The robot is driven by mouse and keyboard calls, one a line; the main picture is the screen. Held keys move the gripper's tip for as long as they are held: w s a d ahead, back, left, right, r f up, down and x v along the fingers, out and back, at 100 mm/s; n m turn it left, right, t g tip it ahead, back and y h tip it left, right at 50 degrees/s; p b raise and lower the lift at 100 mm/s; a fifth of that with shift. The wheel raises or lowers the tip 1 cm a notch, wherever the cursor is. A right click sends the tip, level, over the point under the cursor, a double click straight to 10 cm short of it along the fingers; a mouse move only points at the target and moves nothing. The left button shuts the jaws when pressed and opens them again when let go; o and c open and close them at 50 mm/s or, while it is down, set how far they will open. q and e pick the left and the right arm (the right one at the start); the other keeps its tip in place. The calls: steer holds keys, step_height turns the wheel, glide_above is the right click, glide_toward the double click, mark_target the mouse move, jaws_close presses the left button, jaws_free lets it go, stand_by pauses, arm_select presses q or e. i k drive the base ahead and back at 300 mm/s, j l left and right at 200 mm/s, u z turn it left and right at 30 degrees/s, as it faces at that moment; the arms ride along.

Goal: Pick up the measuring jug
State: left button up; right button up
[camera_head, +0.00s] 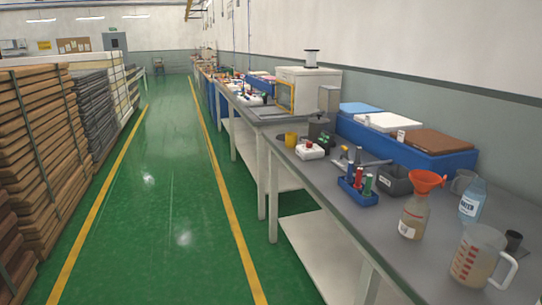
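A clear measuring jug (475,262) with red markings stands upright on the grey workbench (370,216), near the front edge at the lower right. Its handle points to the right, and it seems to hold a pale brownish liquid. Neither of my grippers shows in the head view.
Left of the jug stands a bottle (413,216) with an orange funnel (427,181) in it. A blue holder (359,192) sits farther left. The green floor aisle (160,200) is clear; stacked boards (35,150) line its left.

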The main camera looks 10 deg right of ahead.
mark_target(480, 248)
steer(key=z, duration=1.75)
steer(key=j+z, duration=0.2)
steer(key=z, duration=0.4)
steer(key=i+j+z, duration=0.2)
steer(key=j, duration=0.15)
steer(key=j+z, duration=0.2)
steer(key=j, duration=0.2)
steer(key=k+j+z, duration=0.15)
steer(key=j, duration=1.3)
steer(key=i, duration=0.05)
